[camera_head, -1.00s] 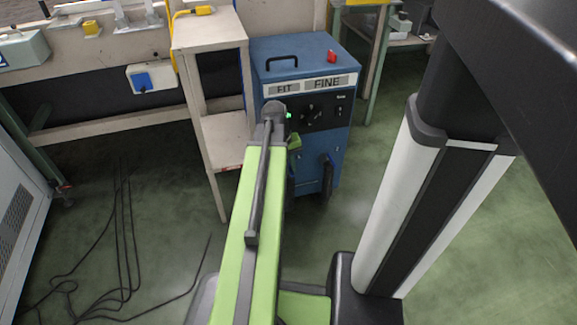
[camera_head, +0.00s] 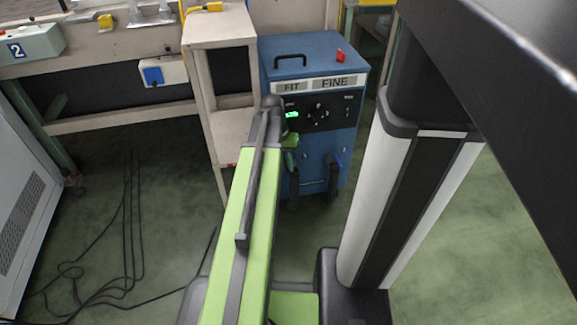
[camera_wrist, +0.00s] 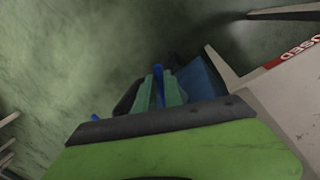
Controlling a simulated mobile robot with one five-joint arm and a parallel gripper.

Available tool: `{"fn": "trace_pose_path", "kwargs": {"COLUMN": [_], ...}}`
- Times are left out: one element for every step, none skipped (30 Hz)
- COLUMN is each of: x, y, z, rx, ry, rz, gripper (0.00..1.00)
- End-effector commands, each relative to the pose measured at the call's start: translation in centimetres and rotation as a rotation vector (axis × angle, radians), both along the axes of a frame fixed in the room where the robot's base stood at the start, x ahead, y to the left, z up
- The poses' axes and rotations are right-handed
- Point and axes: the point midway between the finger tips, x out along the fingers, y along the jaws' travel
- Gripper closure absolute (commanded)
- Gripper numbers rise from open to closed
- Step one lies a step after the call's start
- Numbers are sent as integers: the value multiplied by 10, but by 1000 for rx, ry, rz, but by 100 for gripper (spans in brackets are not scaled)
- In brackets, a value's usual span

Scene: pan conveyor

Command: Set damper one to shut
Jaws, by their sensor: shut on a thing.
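My gripper (camera_wrist: 158,92) shows in the wrist view with its teal fingers closed around a narrow blue handle (camera_wrist: 159,72). In the head view my gripper is mostly hidden behind my green arm, close to the front of a blue cabinet (camera_head: 312,62). The cabinet's label reads FIT FINE. Below its black panel are two dark upright parts, one (camera_head: 294,188) beside my gripper and one (camera_head: 333,178) with blue on it to the right. I see no damper number or position marks, so I cannot tell which is damper one.
A beige stand (camera_head: 214,33) is close on the cabinet's left. Black cables (camera_head: 75,270) lie on the green floor at the left. A grey box marked 2 (camera_head: 35,43) sits on the bench. A beige board with red lettering (camera_wrist: 300,55) is at the wrist view's right.

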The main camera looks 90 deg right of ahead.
Motion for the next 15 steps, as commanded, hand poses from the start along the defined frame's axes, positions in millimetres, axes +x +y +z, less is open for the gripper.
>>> {"fn": "trace_pose_path", "kwargs": {"x": [1, 1, 0, 0, 0, -1, -1, -1, -1, -2, -2, -2, -2, -2, -2], "y": [0, 0, 0, 0, 0, -1, -1, -1, -1, -1, -1, -1, -1, -1, -1], "z": [0, 0, 0, 0, 0, 0, 0, 0, 0, 0, 0, 0, 0, 0, 0], "rx": [3, 2, 2, 2, 2, 1, 0, 0, 0, 0, -1, 0, -1, -1, -1], "ry": [-5, -5, -5, -3, -3, -3, -3, -3, -3, -3, -3, -2, -2, -2, -2], "rz": [-3, -5, -7, -8, -9, -10, -9, -9, -9, -9, -10, -10, -10, -10, -10], "gripper": [100, 100, 100, 100, 100, 100, 100, 100, 100, 100, 100, 100, 84, 80, 74]}}
